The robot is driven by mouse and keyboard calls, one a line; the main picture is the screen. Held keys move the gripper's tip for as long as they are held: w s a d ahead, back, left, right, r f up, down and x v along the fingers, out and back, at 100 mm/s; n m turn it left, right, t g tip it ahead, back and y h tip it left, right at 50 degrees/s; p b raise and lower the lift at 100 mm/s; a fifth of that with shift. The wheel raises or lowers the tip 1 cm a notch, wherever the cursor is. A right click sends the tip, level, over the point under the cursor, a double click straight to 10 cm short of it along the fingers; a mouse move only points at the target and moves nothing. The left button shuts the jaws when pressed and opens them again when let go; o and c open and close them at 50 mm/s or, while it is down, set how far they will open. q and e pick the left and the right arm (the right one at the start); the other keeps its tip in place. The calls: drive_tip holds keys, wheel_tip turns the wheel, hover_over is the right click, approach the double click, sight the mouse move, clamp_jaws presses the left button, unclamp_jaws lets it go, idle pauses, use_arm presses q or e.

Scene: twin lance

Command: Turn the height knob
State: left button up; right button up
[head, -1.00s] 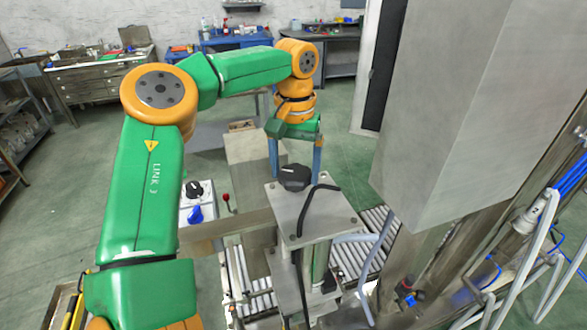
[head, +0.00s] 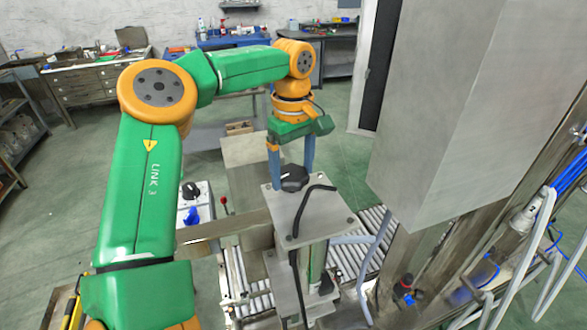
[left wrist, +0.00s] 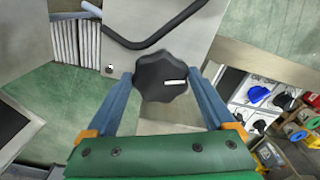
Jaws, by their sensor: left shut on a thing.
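The height knob (head: 294,178) is a black lobed knob with a white mark, on top of a grey metal plate (head: 325,222). It also shows in the left wrist view (left wrist: 162,77), with its white mark pointing right. My left gripper (head: 291,180) comes down over the knob with its blue fingers on either side. In the left wrist view the two fingertips (left wrist: 162,80) meet the knob's sides, shut on it. My right gripper is not in view.
A black cable (head: 309,208) lies across the plate. A control box with a black dial and blue switch (head: 192,206) stands to the left. A roller conveyor (head: 362,240) runs below. A large grey column (head: 455,110) blocks the right side.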

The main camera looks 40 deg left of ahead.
sight(291, 173)
use_arm(q)
drive_tip(key=n, duration=0.5)
drive_tip(key=shift+w, duration=0.1)
drive_tip(key=shift+a+f+n, duration=0.1)
drive_tip(key=shift+f+n, duration=0.05)
drive_tip(key=shift+n, duration=2.35)
drive_tip(key=o, duration=1.1)
drive_tip(key=shift+a, duration=0.2)
wheel_tip(291, 173, up, 7)
drive_tip(key=shift+r, duration=0.1)
